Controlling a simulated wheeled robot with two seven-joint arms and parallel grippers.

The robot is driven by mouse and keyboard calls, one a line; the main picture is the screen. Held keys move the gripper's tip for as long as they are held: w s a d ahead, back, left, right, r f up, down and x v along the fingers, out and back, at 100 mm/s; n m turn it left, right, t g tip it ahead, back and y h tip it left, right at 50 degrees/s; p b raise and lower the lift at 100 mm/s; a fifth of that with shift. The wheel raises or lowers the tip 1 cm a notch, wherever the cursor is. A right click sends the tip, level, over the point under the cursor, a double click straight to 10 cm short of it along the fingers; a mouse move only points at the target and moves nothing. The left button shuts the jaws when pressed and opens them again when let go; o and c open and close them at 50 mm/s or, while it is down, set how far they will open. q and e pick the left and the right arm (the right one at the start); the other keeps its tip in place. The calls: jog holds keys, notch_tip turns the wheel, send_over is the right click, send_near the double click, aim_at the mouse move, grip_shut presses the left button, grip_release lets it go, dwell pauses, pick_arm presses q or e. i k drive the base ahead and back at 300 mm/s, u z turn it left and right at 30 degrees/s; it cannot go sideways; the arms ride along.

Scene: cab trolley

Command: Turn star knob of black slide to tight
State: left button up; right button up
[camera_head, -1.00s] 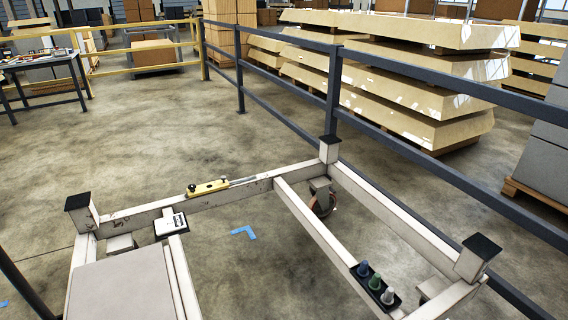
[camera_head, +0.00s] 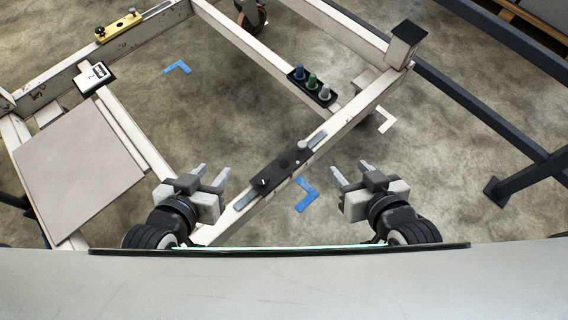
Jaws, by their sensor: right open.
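The black slide (camera_head: 283,170) lies along the near white rail of the trolley frame, with a grey metal strip showing at both its ends. My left gripper (camera_head: 211,173) is open and empty, left of the slide. My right gripper (camera_head: 350,167) is open and empty, right of the slide and apart from it.
A yellow slide (camera_head: 118,27) sits on the far left rail. A black holder (camera_head: 312,87) with blue, green and white pegs is on the crossbar. A grey panel (camera_head: 78,165) fills the left of the frame. A dark railing (camera_head: 460,100) runs along the right.

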aim_at(263, 179)
jog(key=u, duration=0.6)
jog(key=k, duration=0.95)
jog(key=u, duration=0.65)
jog(key=i, duration=0.45)
